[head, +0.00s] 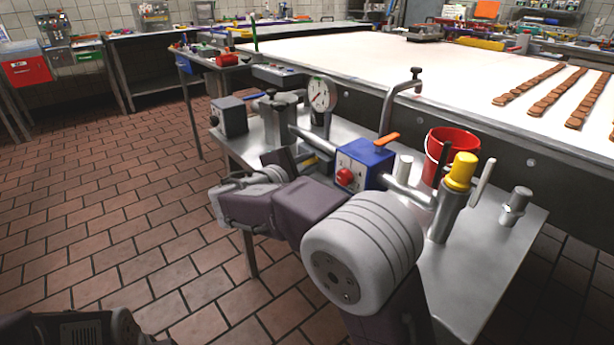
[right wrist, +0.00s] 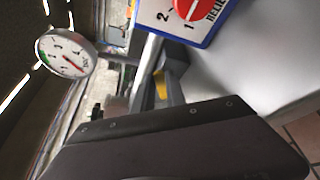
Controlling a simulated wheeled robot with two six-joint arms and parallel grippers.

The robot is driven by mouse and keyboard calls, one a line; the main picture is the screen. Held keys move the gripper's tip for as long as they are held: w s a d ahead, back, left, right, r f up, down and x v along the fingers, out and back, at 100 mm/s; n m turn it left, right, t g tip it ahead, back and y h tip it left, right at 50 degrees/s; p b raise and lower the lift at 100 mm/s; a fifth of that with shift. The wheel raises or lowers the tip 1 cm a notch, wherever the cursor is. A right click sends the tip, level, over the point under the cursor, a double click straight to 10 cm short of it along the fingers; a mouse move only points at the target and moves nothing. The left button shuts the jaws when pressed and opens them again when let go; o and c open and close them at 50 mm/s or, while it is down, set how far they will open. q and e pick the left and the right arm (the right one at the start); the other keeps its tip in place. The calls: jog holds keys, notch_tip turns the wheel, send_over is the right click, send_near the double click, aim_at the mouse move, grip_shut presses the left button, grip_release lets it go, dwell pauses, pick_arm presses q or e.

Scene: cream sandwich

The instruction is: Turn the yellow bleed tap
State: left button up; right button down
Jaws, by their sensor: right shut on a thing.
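The yellow bleed tap shows as a small yellow piece (head: 311,161) on the pipework between the pressure gauge (head: 320,94) and the blue box (head: 362,163). It also shows as a yellow sliver (right wrist: 160,84) in the right wrist view, mostly hidden between grey parts. My right gripper (head: 300,160) is at this piece and shut on it. Its fingers partly hide the tap, so its angle cannot be told. The gauge (right wrist: 66,52) has a white face and a red needle. Only part of my left arm shows at bottom left; its gripper is out of view.
The blue box carries a red knob (head: 345,177) and an orange lever (head: 387,139) beside it. A red bucket (head: 451,153) and a yellow-capped cylinder (head: 461,171) stand to the right on the steel table (head: 480,270). A white conveyor (head: 440,75) with biscuit rows lies behind.

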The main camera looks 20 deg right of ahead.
dwell(0.3)
jog(key=c, duration=1.4)
grip_release()
jog(key=shift+o, duration=0.2)
